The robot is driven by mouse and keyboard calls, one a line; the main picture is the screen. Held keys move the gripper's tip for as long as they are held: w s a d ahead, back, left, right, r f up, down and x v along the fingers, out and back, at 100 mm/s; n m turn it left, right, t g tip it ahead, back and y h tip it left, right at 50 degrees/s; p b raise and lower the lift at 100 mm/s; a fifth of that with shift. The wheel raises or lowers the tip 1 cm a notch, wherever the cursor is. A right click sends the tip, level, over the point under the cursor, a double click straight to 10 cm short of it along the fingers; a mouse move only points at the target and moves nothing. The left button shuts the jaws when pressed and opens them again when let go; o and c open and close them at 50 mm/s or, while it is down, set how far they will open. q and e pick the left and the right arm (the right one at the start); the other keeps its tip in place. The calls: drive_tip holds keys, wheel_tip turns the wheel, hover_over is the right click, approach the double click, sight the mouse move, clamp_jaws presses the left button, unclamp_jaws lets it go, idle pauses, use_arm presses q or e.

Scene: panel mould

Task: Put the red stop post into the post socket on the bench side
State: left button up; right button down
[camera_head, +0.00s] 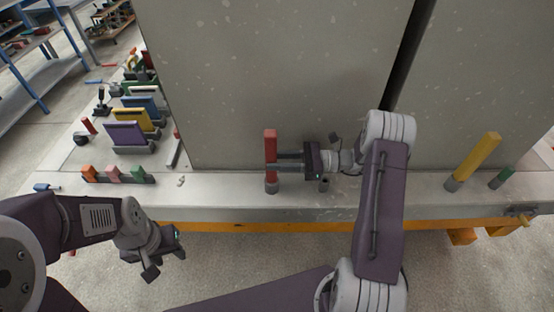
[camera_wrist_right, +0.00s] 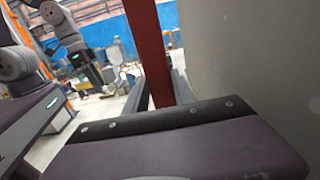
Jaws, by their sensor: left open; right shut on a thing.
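The red stop post (camera_head: 270,146) stands about upright on the bench side, near the middle of the head view. Its lower end meets a short grey socket (camera_head: 271,187); I cannot tell how deep it sits. My right gripper (camera_head: 276,162) is shut on the post around its middle, reaching in from the right. In the right wrist view the red post (camera_wrist_right: 150,45) runs between the two fingers (camera_wrist_right: 158,90). My left gripper (camera_head: 168,256) is open and empty, low at the left in front of the bench, apart from the post.
A large grey panel (camera_head: 270,70) rises behind the post. A short grey stub (camera_head: 323,185) stands right of it. A yellow post (camera_head: 476,158) and a green peg (camera_head: 502,177) are at the right. Coloured blocks (camera_head: 113,173) and plates (camera_head: 127,134) crowd the bench's left.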

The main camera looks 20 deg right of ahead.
drive_tip(key=c, duration=1)
unclamp_jaws()
drive_tip(key=shift+o, duration=0.2)
drive_tip(key=b+v, duration=0.1)
drive_tip(key=v, duration=0.8)
drive_tip(key=shift+d, duration=0.1)
